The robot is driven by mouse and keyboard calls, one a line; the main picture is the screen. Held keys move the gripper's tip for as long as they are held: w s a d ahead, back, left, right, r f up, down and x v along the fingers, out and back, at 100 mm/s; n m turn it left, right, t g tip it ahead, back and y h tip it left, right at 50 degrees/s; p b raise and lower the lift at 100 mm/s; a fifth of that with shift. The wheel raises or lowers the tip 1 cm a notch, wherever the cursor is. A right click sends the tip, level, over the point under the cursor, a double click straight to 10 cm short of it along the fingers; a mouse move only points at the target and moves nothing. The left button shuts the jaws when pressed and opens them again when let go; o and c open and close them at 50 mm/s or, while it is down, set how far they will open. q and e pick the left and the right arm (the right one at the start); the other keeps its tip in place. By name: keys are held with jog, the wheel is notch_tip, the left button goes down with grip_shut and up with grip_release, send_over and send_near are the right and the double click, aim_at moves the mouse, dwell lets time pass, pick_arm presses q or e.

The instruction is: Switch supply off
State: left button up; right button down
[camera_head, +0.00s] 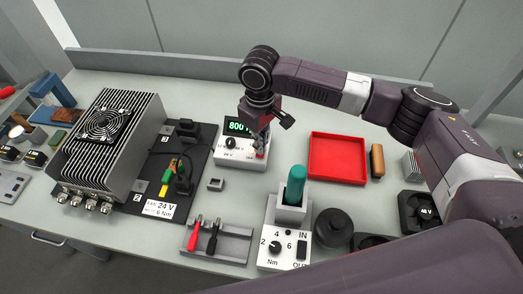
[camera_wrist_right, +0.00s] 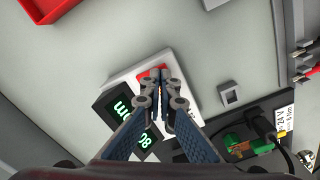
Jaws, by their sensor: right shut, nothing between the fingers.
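The supply (camera_head: 229,153) is a white box with a lit green display (camera_head: 238,126) and a black knob (camera_head: 231,143). It stands on the table near the middle of the head view. Its red switch (camera_wrist_right: 146,77) shows in the right wrist view, partly covered by my fingertips. My right gripper (camera_head: 262,151) points down at the switch end of the supply. Its fingers are shut and empty in the right wrist view (camera_wrist_right: 160,77), right at the switch. I cannot tell whether they touch it. The switch's position is hidden. My left gripper is not in view.
A finned box with a fan (camera_head: 108,130) and a black plate with connectors (camera_head: 160,185) stand left. A red tray (camera_head: 338,158) lies right of the supply. A torque unit with a green handle (camera_head: 296,184) and a grey probe holder (camera_head: 232,242) stand in front.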

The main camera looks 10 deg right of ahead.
jog(key=shift+f, duration=0.6)
jog(key=shift+s, duration=0.1)
jog(key=shift+r+p, duration=0.8)
jog(key=shift+p, duration=0.2)
notch_tip(320, 180, up, 6)
jog(key=p, duration=0.6)
jog(key=shift+f+p, duration=0.25)
jog(key=shift+p, duration=0.05)
jog(key=shift+f, duration=0.1)
